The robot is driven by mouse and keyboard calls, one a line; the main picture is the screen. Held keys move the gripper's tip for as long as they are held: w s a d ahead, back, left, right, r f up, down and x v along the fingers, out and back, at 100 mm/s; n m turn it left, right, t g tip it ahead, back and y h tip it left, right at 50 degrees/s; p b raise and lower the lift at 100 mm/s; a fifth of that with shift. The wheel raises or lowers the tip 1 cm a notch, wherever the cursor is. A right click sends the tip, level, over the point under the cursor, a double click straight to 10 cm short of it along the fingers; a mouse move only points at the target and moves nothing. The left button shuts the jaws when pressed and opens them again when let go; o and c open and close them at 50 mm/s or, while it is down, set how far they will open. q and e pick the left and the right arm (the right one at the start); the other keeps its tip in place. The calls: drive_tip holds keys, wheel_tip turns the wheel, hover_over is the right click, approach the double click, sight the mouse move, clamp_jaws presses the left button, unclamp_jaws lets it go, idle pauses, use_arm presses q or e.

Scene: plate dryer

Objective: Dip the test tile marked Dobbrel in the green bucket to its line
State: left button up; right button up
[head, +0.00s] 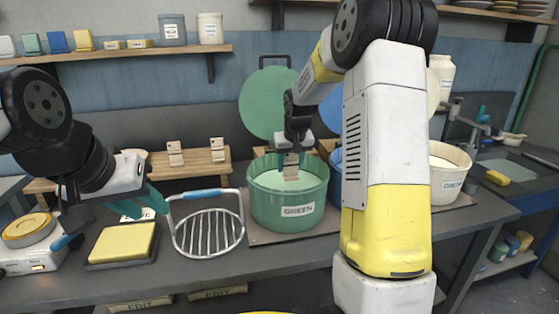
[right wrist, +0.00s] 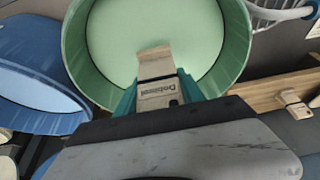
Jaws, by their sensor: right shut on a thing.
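The test tile marked Dobbrel (right wrist: 158,88) is gripped between the teal fingers of my right gripper (right wrist: 157,92). In the head view the tile (head: 291,168) hangs upright inside the mouth of the green bucket (head: 290,211), labelled GREEN. Pale green liquid (right wrist: 150,30) fills the bucket below the tile. I cannot tell whether the tile's lower end touches the liquid, and its line is not clear. My left gripper (head: 150,202) hovers at the left above the bench, near the yellow pad; its finger opening is unclear.
A wire rack with a blue handle (head: 208,232) stands just left of the bucket. A yellow pad in a dark tray (head: 123,243) lies further left. Other tiles stand on a wooden rack (head: 200,165) behind. A blue bucket (right wrist: 35,92) and a white bucket (head: 449,166) are to the right.

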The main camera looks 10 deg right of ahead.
drive_tip(key=shift+f, duration=4.65)
drive_tip(key=shift+f, duration=0.35)
drive_tip(key=shift+r, duration=0.1)
drive_tip(key=shift+r, duration=7.05)
